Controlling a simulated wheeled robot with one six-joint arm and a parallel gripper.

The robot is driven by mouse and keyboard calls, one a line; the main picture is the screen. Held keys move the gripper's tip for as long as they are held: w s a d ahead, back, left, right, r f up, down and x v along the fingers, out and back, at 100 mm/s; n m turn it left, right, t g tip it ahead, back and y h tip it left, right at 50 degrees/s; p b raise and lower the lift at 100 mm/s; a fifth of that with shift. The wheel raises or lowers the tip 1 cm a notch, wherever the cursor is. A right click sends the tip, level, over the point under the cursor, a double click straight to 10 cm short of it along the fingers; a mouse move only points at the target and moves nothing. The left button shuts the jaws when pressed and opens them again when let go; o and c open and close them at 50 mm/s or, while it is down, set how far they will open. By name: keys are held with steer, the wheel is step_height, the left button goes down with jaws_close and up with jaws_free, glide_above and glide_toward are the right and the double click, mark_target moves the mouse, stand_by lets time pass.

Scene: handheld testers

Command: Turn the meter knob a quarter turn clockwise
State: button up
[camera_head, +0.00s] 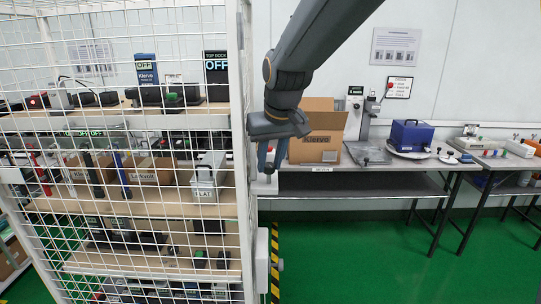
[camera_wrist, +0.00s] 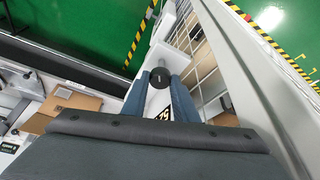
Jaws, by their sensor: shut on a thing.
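The meter knob is a round black knob (camera_wrist: 159,77) in the wrist view. It sits between the tips of my two blue-grey fingers, and my gripper (camera_wrist: 160,79) is shut on it. A pale housing (camera_wrist: 157,52) shows beyond the knob, and part of a dark-and-white label shows between the fingers. In the head view my gripper (camera_head: 269,168) points down beside the right post of the wire cage, at a small white box (camera_head: 265,186). The knob's pointer and its angle cannot be made out.
The white wire cage (camera_head: 238,120) with shelves of testers stands close on the left. A workbench (camera_head: 350,186) with a cardboard box (camera_head: 318,142) and a blue device (camera_head: 411,135) is behind on the right. The green floor (camera_head: 350,260) in front of the bench is clear.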

steer(key=shift+m, duration=0.3)
steer(key=o, duration=1.1)
steer(key=shift+c, duration=0.2)
steer(key=a+v, duration=0.1)
steer(key=v, duration=0.6)
steer(key=shift+s+d+r+b, duration=0.2)
steer(key=shift+d+r+b, duration=0.25)
steer(key=shift+d, duration=0.1)
steer(key=shift+f, duration=0.1)
